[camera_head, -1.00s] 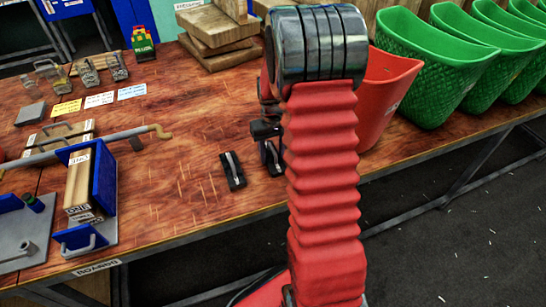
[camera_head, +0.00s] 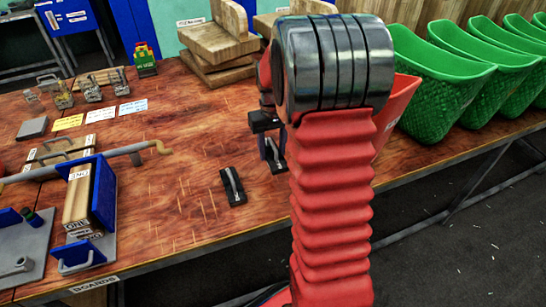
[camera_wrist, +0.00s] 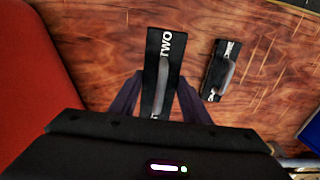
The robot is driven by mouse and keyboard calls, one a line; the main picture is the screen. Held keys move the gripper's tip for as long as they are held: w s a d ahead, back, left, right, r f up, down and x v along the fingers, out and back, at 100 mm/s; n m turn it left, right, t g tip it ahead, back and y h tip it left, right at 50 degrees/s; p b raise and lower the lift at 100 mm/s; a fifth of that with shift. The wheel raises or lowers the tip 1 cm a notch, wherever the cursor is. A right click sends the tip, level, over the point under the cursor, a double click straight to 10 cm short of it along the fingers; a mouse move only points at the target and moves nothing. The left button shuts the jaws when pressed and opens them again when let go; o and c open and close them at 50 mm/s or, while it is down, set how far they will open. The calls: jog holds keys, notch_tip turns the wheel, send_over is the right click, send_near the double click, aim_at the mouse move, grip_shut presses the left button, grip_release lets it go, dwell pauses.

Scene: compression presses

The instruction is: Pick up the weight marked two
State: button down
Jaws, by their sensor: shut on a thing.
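The weight marked TWO (camera_wrist: 163,72) is a long black bar with a raised grey handle along its top. In the wrist view it lies between the two fingers of my gripper (camera_wrist: 160,97), which is shut on it, and its lower end is partly hidden by my wrist. In the head view my gripper (camera_head: 272,145) is small and partly behind my arm, with the dark weight at its tips. The gap between weight and bench is hard to judge.
A second, shorter black weight (camera_head: 233,186) lies on the wooden bench just left; it also shows in the wrist view (camera_wrist: 220,70). A red bin (camera_head: 398,105) stands close on the right, green bins (camera_head: 440,95) beyond. A blue-sided press (camera_head: 103,190) is at left.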

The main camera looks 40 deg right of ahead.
jog(key=shift+r, duration=0.5)
jog(key=w+a+f+n, duration=0.1)
jog(key=w+a, duration=0.2)
jog(key=a, duration=0.9)
jog(key=w+a+f+n, duration=0.1)
jog(key=w+a, duration=0.3)
jog(key=a, duration=0.7)
jog(key=shift+w+a+n, duration=0.2)
jog(key=shift+a+n, duration=0.15)
jog(key=shift+n, duration=0.05)
jog(key=shift+s, duration=0.1)
